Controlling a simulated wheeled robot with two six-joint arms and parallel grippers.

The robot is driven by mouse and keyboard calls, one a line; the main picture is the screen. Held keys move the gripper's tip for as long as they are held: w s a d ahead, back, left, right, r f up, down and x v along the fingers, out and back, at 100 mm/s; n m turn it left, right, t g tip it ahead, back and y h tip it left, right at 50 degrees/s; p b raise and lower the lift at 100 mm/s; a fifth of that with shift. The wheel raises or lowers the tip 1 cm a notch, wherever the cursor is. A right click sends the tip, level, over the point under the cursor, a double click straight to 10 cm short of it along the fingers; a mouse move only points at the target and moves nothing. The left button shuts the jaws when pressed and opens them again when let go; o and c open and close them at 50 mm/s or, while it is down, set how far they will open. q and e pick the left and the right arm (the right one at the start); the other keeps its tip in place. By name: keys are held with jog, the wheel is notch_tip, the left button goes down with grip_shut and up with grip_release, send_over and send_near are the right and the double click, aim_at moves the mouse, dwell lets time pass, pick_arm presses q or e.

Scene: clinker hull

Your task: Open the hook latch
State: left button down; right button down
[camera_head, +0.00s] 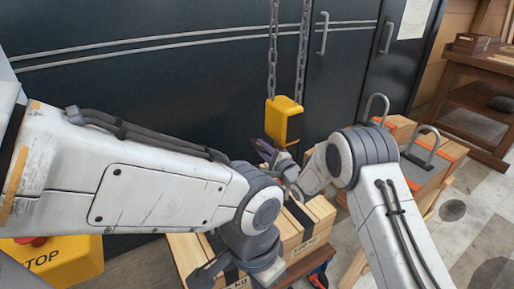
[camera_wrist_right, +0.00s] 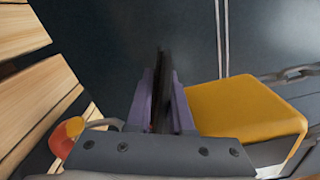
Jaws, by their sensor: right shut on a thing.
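A yellow hook block (camera_head: 284,120) hangs from two chains in front of the dark cabinets. It also shows at the right of the right wrist view (camera_wrist_right: 245,108). My right gripper (camera_head: 264,149) is just below and left of the block. In the right wrist view its purple fingers (camera_wrist_right: 160,105) are close together, with a thin dark strip between them. It is shut on what appears to be the hook latch, mostly hidden by the gripper. A grey curved metal part with an orange-red end (camera_wrist_right: 68,134) shows beside the fingers. My left gripper (camera_head: 232,270) is low at the bottom centre, its fingertips unclear.
Wooden crates (camera_head: 302,232) with black straps stand below the hook. More wooden blocks with metal loops (camera_head: 424,150) stand at the right. A yellow stop box (camera_head: 62,262) is at the lower left. Dark cabinets (camera_head: 180,75) close off the back. Floor is free at the right.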

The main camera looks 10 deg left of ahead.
jog(key=shift+w+r, duration=0.1)
jog(key=shift+r, duration=0.05)
jog(key=c, duration=0.9)
grip_release()
jog(key=shift+c, duration=0.2)
jog(key=v, duration=1)
jog(key=shift+s+d, duration=0.2)
jog(key=shift+s, duration=0.05)
